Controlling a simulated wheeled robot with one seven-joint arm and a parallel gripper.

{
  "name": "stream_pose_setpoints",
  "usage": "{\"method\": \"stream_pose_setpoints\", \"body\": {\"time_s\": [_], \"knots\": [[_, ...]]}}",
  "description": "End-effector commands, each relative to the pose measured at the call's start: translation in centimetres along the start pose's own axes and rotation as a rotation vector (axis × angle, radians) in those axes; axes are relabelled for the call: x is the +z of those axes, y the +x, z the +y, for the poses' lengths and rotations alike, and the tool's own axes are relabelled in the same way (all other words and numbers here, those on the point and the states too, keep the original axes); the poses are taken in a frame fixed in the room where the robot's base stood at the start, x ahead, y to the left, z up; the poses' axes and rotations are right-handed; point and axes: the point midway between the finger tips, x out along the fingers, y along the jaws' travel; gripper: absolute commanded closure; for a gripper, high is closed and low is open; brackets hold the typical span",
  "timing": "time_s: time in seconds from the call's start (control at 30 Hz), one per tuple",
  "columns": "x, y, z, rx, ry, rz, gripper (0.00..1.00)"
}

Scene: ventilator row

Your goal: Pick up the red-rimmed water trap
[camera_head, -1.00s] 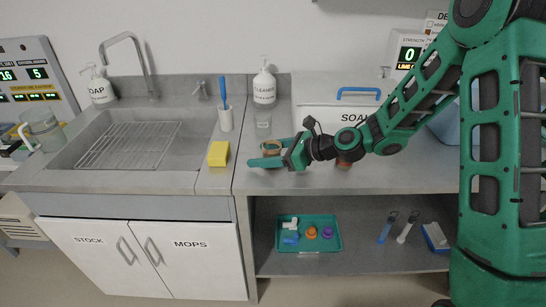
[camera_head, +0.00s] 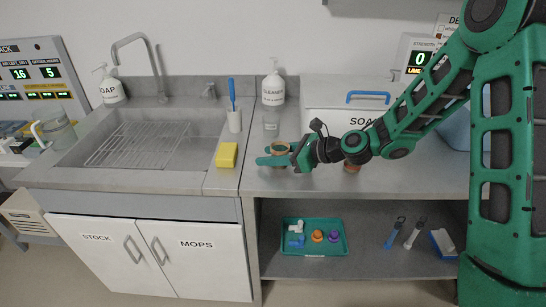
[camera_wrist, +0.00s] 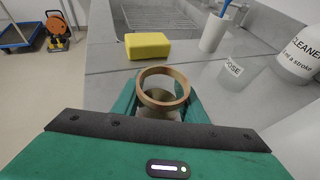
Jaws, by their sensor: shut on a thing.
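A round, cup-like water trap with a brownish-orange rim (camera_head: 280,147) is at the front left of the right-hand counter. It also shows in the wrist view, its ring-shaped rim (camera_wrist: 163,88) standing above the fingers with a greyish body below. My gripper (camera_head: 279,159) is shut on it, with green fingers on either side. The trap looks upright. Its lower part is hidden by the fingers, so I cannot tell whether it touches the counter. A second small reddish-brown thing (camera_head: 351,167) stands on the counter behind my arm, partly hidden.
A yellow sponge (camera_head: 227,155), a white cup with a blue brush (camera_head: 234,121), a clear cup (camera_head: 271,124) and a cleaner bottle (camera_head: 273,90) stand nearby. The soak bin (camera_head: 325,122) is behind my arm. The sink (camera_head: 190,148) is left. A teal tray (camera_head: 337,249) lies on the lower shelf.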

Motion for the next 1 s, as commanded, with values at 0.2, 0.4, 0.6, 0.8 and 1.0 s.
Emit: {"method": "stream_pose_setpoints", "body": {"time_s": [0.2,0.4,0.6,0.8,1.0], "knots": [[1.1,-0.5,0.0,-0.001,-0.002,-0.001,0.85],[2.7,-1.2,-0.1,-0.002,-0.003,-0.001,0.85],[4.3,-1.7,1.2,0.0,-0.002,-0.001,0.85],[5.5,-1.9,3.3,-0.001,-0.002,-0.001,0.85],[6.7,-2.2,5.4,-0.001,-0.002,-0.001,0.85]]}}
